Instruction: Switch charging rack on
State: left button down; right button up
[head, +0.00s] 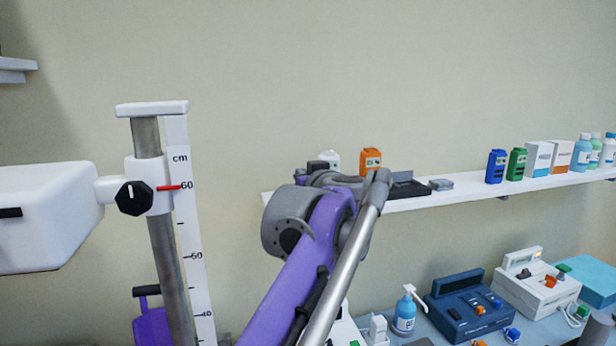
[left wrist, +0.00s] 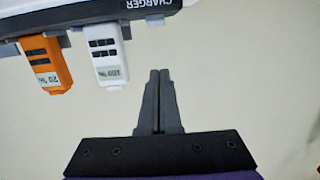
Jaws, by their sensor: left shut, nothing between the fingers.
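The charging rack is on the white wall shelf in the head view, where its dark part (head: 410,188) shows beside my arm. An orange unit (head: 371,161) and a white unit (head: 331,158) stand there. In the left wrist view the rack (left wrist: 140,8) is at the top edge, marked CHARGER, with the orange unit (left wrist: 45,62) and white unit (left wrist: 111,57). My left gripper (left wrist: 160,75) is shut and empty, with its tips apart from the white unit in the picture. I cannot make out the rack's switch. My right gripper is out of view.
The shelf (head: 460,195) also holds a small grey item (head: 441,184), blue (head: 496,166) and green (head: 517,164) units, boxes and bottles. Below stand a pump bottle (head: 405,312) and dark blue device (head: 468,305). A height-scale post (head: 165,250) stands left of my arm.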

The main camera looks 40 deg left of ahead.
pick_arm(q)
jog(key=x, duration=0.4)
jog(key=shift+r+p, duration=0.15)
jog(key=shift+p, duration=0.2)
jog(key=f, duration=0.2)
jog(key=shift+w+a+f, duration=0.3)
jog(key=shift+w+f, duration=0.05)
jog(key=shift+w, duration=0.05)
jog(key=shift+s+f, duration=0.2)
jog(key=shift+f, duration=0.55)
jog(key=shift+w+f, duration=0.1)
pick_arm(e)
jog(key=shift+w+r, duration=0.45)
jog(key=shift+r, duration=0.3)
